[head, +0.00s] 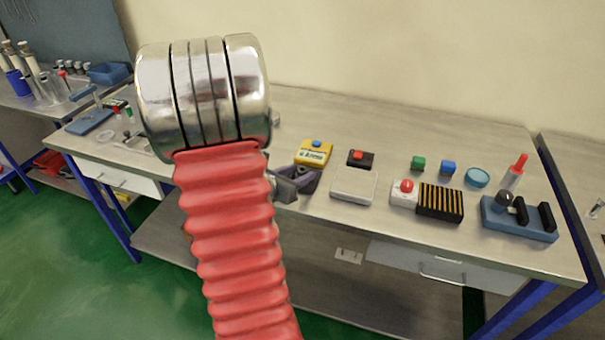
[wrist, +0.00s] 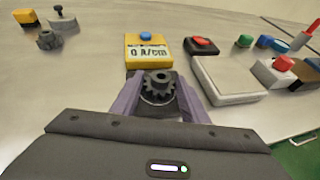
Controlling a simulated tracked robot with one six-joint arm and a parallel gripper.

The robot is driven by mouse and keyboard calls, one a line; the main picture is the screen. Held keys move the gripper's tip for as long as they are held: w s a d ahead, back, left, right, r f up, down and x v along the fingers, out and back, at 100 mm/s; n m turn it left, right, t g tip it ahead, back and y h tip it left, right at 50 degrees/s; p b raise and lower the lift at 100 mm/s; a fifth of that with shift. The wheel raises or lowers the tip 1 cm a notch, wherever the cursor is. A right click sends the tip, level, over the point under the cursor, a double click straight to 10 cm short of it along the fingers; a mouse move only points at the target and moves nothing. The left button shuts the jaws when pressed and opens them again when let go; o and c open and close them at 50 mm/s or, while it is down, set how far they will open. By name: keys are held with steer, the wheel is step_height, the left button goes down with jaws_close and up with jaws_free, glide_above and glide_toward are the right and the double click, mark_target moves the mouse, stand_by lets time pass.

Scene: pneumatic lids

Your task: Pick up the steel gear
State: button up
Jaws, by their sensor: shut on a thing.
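A dark grey toothed gear, which looks like the steel gear (wrist: 157,87), sits between the two purple-grey fingers of my gripper (wrist: 157,98) in the wrist view. The fingers are shut on its sides. In the head view my gripper (head: 297,182) shows over the front part of the bench, partly hidden behind my red bellows arm. The gear cannot be made out clearly there. Whether it touches the bench is hard to tell. A second grey gear (wrist: 48,40) stands on the bench at the upper left of the wrist view, apart from my gripper.
A yellow meter with a blue button (wrist: 147,51) stands just beyond my gripper. A white flat box (head: 354,186) and a black box with a red button (head: 360,159) lie to its right. Farther right are a striped block (head: 440,203) and a blue fixture (head: 519,219).

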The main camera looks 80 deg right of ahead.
steer(key=shift+c, duration=0.9)
steer(key=shift+r, duration=0.1)
step_height(320, 180, up, 10)
stand_by(0.5)
steer(key=w+a+f+n+t, duration=0.1)
steer(key=w+a+n+t, duration=0.4)
steer(key=w, duration=0.6)
steer(key=w+a+f+n+t, duration=0.1)
steer(key=w+a+t, duration=0.1)
steer(key=w+a, duration=0.7)
steer(key=w+a+f+n+t, duration=0.1)
steer(key=w+a+n+t, duration=0.25)
steer(key=w, duration=0.95)
steer(key=w+a+f+n+t+y, duration=0.1)
steer(key=w+a+n+t+y, duration=0.1)
steer(key=a, duration=1)
steer(key=w+a+f+n+t+y, duration=0.2)
steer(key=w+a+n+y, duration=0.2)
steer(key=a, duration=0.8)
steer(key=w+a+f+n+t+y, duration=0.1)
steer(key=w+a, duration=0.5)
steer(key=a, duration=0.6)
steer(key=shift+w+f+n+t+y, duration=0.2)
steer(key=shift+f+n+t+y, duration=0.05)
steer(key=shift+n+t+y, duration=0.75)
steer(key=shift+a, duration=0.1)
